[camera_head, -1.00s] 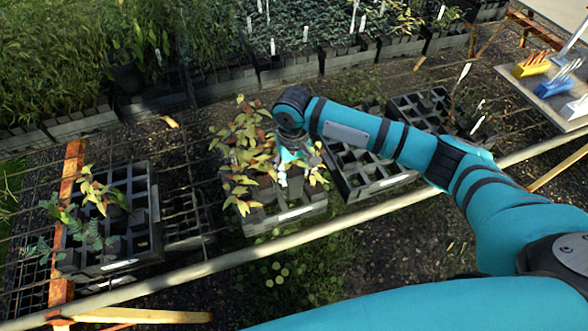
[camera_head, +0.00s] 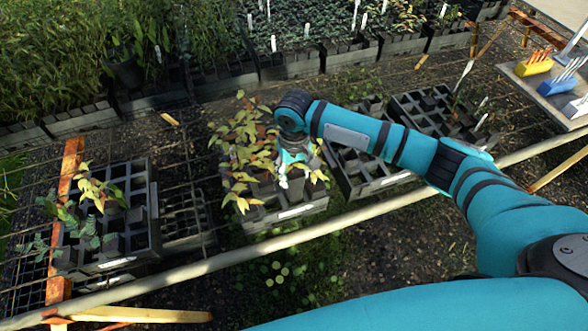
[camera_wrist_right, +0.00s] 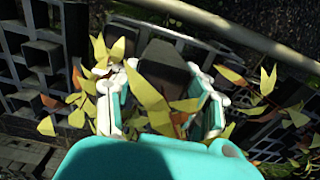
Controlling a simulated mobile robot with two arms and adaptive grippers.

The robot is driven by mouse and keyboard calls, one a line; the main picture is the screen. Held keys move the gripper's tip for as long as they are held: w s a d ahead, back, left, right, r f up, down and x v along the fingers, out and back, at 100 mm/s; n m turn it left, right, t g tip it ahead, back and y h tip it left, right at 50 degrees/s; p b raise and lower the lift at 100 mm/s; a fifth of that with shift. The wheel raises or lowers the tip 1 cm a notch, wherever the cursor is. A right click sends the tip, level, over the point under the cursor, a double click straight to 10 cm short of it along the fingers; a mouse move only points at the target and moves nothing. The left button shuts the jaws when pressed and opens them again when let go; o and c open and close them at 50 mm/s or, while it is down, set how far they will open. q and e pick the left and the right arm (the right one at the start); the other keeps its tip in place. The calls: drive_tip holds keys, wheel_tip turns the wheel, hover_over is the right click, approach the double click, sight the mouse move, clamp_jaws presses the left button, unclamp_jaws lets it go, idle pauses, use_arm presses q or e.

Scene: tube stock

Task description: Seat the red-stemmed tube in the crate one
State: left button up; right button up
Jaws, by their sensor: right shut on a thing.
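My right gripper (camera_head: 286,176) is over the middle crate (camera_head: 262,217), pointing down among yellow, green and reddish leaves. In the right wrist view the gripper (camera_wrist_right: 160,88) is shut on a dark square tube (camera_wrist_right: 165,72), with a finger on each side. Yellow leaves (camera_wrist_right: 148,95) stand in front of the tube and hide part of it; its stem colour is not clear. In the head view, leaves and gripper hide the tube's base, so I cannot tell whether it is seated. The middle crate holds leafy plants (camera_head: 240,150) and has a white label. My left gripper is out of view.
A crate with several plants (camera_head: 148,245) stands at the left. Another crate (camera_head: 385,184) with open cells stands close right of the middle one. A pale rail (camera_head: 230,258) runs along the front.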

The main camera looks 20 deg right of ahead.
drive_tip(key=shift+f+b, duration=1.4)
drive_tip(key=shift+f, duration=3.25)
drive_tip(key=shift+f, duration=0.25)
drive_tip(key=o, duration=1.4)
drive_tip(key=shift+c, duration=0.2)
drive_tip(key=shift+r, duration=0.1)
wheel_tip(320, 180, up, 12)
drive_tip(key=shift+a+f, duration=0.1)
